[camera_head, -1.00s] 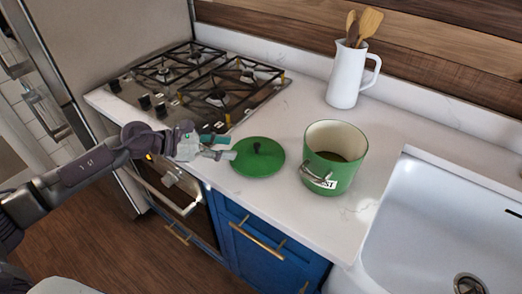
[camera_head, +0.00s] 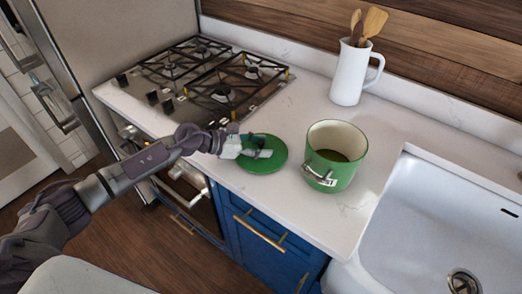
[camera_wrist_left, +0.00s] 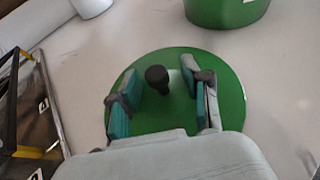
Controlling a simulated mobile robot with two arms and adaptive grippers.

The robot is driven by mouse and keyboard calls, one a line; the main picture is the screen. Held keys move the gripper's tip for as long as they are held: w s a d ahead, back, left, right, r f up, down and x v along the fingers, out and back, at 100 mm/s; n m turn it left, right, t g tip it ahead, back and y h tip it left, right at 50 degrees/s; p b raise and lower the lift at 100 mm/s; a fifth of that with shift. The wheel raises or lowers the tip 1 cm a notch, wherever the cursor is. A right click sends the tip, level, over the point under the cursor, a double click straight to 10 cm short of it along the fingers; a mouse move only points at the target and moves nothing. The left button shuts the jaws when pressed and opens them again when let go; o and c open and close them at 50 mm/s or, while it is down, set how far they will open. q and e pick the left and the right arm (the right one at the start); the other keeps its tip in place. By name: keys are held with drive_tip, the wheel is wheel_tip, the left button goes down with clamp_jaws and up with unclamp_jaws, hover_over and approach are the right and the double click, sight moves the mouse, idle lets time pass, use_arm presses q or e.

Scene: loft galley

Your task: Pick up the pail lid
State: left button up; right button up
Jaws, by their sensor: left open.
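The green pail lid (camera_head: 262,165) lies flat on the white counter, between the stove and the green pail (camera_head: 331,158). My left gripper (camera_head: 262,147) is over the lid and hides part of it, including its knob, in the head view. In the left wrist view the lid (camera_wrist_left: 222,92) shows as a round green disc with a dark knob (camera_wrist_left: 157,78). The left gripper (camera_wrist_left: 156,88) is open, its two teal-padded fingers on either side of the knob, with gaps on both sides. The pail stands upright and open beside the lid. My right gripper is not in view.
A gas stove (camera_head: 203,77) is to the left of the lid. A white jug (camera_head: 352,76) with wooden utensils stands at the back. A white sink (camera_head: 440,215) is at the right. Bare counter lies in front of the pail.

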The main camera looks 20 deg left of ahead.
use_arm(q)
clamp_jaws()
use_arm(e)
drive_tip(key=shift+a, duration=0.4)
use_arm(q)
drive_tip(key=shift+r, duration=0.1)
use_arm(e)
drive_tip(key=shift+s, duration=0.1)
